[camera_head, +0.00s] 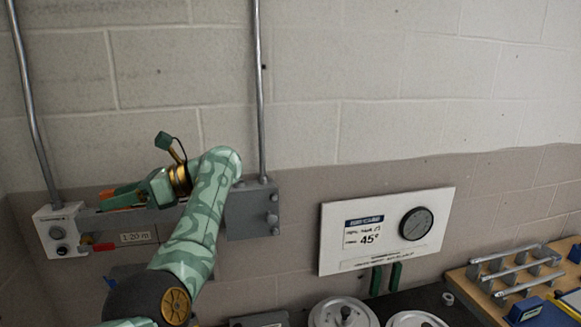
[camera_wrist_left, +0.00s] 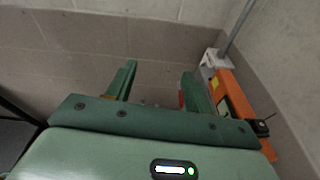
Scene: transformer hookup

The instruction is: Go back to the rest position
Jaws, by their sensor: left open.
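My right gripper cannot be made out.
A grey junction box (camera_head: 250,212) with a conduit is close to the right of my left wrist. A white gauge panel (camera_head: 387,230) hangs further right. Below it are two dark green bars (camera_head: 386,279) and round white lids (camera_head: 343,313). A wooden bench (camera_head: 478,297) with grey racks is at right.

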